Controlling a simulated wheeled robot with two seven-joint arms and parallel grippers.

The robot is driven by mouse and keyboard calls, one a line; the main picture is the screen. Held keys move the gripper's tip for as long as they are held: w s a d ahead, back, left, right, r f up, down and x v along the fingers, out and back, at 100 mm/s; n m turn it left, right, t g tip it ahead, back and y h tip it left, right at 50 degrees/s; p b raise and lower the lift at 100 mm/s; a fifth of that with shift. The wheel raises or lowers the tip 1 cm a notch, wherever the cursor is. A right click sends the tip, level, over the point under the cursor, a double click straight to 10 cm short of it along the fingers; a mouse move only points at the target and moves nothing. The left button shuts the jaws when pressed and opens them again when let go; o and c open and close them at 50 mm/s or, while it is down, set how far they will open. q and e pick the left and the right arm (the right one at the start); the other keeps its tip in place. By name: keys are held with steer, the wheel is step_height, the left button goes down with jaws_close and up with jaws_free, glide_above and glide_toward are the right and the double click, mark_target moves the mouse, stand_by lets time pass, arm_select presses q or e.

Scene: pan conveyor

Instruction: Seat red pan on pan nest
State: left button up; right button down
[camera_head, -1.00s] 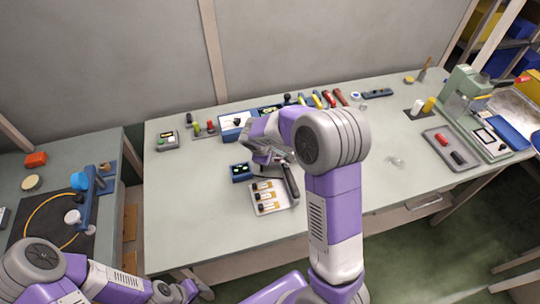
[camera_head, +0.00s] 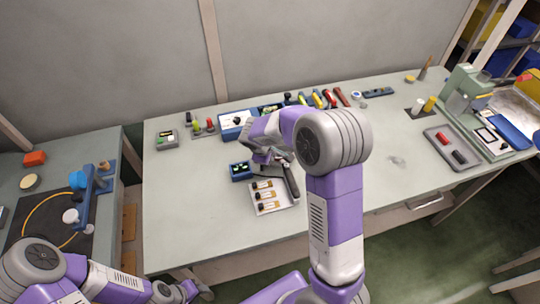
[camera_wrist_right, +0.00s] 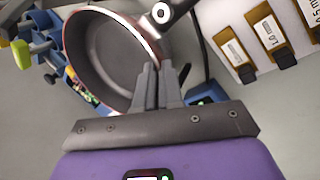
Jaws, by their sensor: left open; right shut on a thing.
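The red pan (camera_wrist_right: 105,55) fills the upper left of the right wrist view, with a dark inside and a reddish wall. Its grey handle root (camera_wrist_right: 172,12) shows at the top. In the head view my arm hides most of the pan, and a dark handle (camera_head: 291,182) sticks out below it. My right gripper (camera_wrist_right: 160,72) is shut on the pan's near rim. It is over the middle of the table in the head view (camera_head: 264,156). My left gripper (camera_head: 190,291) is at the bottom edge, open and empty, away from the pan. I cannot make out the pan nest.
A tray of vials (camera_head: 285,205) lies just below the pan handle, and a small blue box (camera_head: 240,171) stands to its left. Several tools and a blue-edged bin (camera_head: 230,133) line the back. The table's left front (camera_head: 190,220) is clear.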

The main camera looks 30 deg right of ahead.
steer(key=shift+f+b, duration=0.7)
steer(key=c, duration=1.2)
jaws_free()
steer(key=p+v, duration=0.1)
steer(key=v, duration=0.6)
steer(key=shift+s+a+r+p, duration=0.1)
steer(key=shift+r+p, duration=0.2)
steer(key=shift+p, duration=0.1)
